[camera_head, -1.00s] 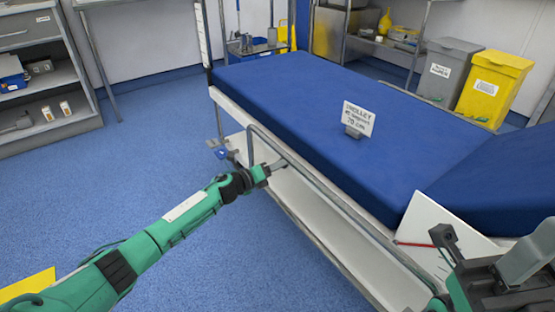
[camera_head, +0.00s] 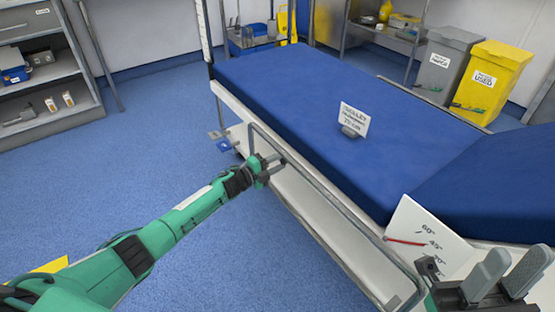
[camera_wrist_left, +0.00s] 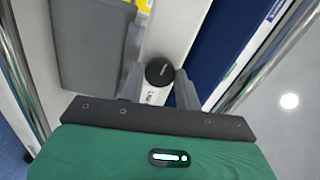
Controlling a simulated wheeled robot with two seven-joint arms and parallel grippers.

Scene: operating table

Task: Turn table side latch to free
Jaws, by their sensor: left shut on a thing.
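The blue operating table (camera_head: 290,90) has a grey side rail (camera_head: 330,200) along its near long side. My left gripper (camera_head: 270,165) is at the far part of this rail, against the table's white side. In the left wrist view a black round knob (camera_wrist_left: 159,71), which looks like the side latch, sits between the two grey fingers of my left gripper (camera_wrist_left: 158,88). The gripper is shut on it. In the head view the latch is mostly hidden by the gripper. My right gripper (camera_head: 508,270) is empty at the lower right, its two grey fingers apart.
A white angle plate (camera_head: 425,232) with a red pointer stands by the table's near end. A small sign (camera_head: 354,120) stands on the mattress. Grey (camera_head: 445,65) and yellow (camera_head: 492,78) bins stand behind. The blue floor (camera_head: 120,170) left of the table is clear.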

